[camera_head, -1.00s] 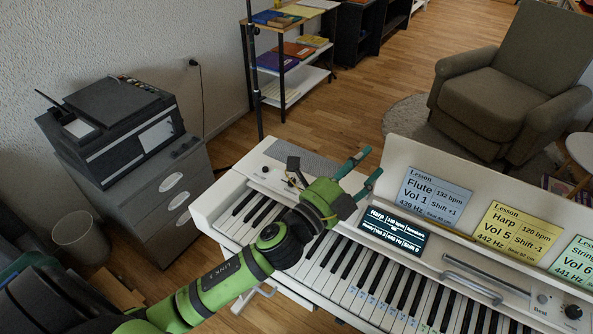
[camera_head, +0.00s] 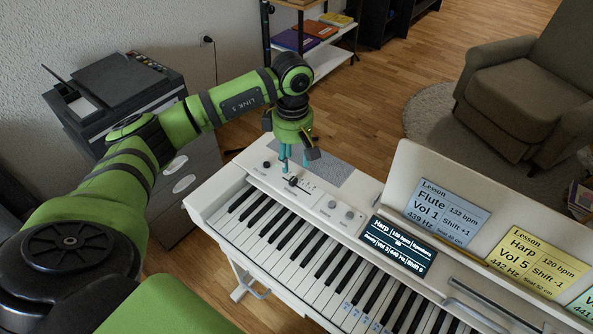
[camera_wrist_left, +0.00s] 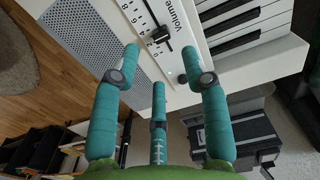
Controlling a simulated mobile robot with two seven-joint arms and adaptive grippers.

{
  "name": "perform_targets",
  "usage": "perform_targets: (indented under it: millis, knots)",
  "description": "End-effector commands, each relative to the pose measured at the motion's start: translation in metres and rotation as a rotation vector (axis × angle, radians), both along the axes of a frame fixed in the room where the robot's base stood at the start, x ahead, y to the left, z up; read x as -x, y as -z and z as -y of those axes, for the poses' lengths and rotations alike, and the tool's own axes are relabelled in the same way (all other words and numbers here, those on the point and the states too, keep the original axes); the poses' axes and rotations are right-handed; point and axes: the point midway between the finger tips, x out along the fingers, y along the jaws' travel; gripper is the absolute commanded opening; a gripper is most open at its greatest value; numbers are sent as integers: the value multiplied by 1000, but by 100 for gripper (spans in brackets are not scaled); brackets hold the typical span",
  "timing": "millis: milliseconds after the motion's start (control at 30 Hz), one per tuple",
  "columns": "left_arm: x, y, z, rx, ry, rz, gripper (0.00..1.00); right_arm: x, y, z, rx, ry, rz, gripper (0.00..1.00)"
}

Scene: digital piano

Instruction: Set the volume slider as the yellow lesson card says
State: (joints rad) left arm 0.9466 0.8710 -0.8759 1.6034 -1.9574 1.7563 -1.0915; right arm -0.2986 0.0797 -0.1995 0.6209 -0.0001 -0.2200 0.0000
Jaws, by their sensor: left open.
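The yellow lesson card (camera_head: 537,259) stands on the piano's music rest at the right and reads Harp, Vol 5, 120 bpm, 442 Hz, Shift -1. The black volume slider (camera_head: 292,181) is on the white panel at the piano's left end. In the left wrist view its dark knob (camera_wrist_left: 152,39) sits on a numbered scale marked Volume. My left gripper (camera_head: 294,163) points down over the panel close to the slider, its teal fingers open and empty. In the left wrist view the open fingers (camera_wrist_left: 160,66) lie just short of the knob. My right gripper is out of view.
The piano's display (camera_head: 398,245) shows Harp; its small text is hard to read. Knobs (camera_head: 340,210) stand right of the slider, and a grey speaker grille (camera_head: 340,177) lies behind. A blue lesson card (camera_head: 447,212) stands beside the yellow one. A printer (camera_head: 125,90) stands left.

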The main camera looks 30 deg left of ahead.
Motion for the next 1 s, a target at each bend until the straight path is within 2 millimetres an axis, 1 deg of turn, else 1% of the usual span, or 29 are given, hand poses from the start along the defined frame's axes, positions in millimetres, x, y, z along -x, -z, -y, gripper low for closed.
perform_targets:
  millis: [67, 400, 500, 633, 833, 867, 900, 933, 967, 1000]
  knots:
    - [1, 6, -2, -9, 1, -7, 45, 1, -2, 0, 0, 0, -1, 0]
    - [1, 56, 0, -3, 1, -7, 45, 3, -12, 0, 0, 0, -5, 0]
    - [1, 64, -1, -3, 0, -6, 45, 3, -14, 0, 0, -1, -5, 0]
    - [1, 69, -1, -3, 0, -4, 45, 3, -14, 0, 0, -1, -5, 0]
    - [1, 69, 0, -3, 1, -3, 45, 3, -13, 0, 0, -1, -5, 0]
    - [1, 69, 0, -3, 1, -3, 33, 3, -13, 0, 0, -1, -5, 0]
    - [1, 69, 0, -3, 1, -3, 17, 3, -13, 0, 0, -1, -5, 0]
    - [1, 69, 0, -2, 1, -3, 5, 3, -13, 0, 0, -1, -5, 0]
    - [1, 69, 0, -2, 0, -3, 0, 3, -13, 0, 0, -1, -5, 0]
    - [1, 69, 0, -2, 1, -3, 0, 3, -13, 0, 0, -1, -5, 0]
